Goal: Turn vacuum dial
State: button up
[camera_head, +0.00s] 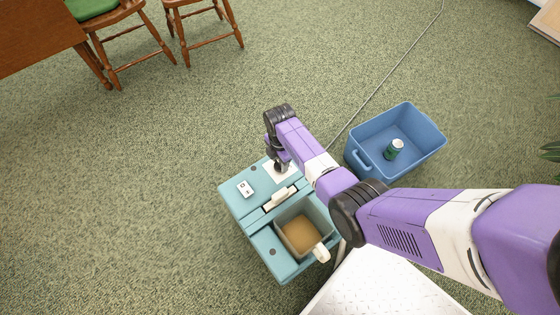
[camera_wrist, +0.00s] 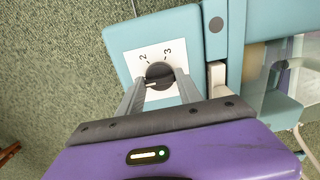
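The vacuum is a teal box-shaped machine (camera_head: 262,228) on the carpet. Its dark round dial (camera_wrist: 159,75) sits on a white plate (camera_wrist: 136,57) with the marks "2" and "3" visible; the rest of the plate is partly hidden by my fingers. The dial's pale pointer line points toward the left in the wrist view. My gripper (camera_wrist: 160,82) is over the dial, one finger on either side of it, its fingers apart. Whether the fingers touch the dial I cannot tell. In the head view my gripper (camera_head: 281,167) points down at the white plate and mostly hides the dial.
The machine has an open bin of brown contents (camera_head: 298,231) and a small white switch plate (camera_head: 245,189). A thin cord (camera_head: 385,75) runs across the carpet.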

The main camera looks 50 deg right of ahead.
jog(key=c, duration=0.6)
jog(key=shift+c, duration=0.2)
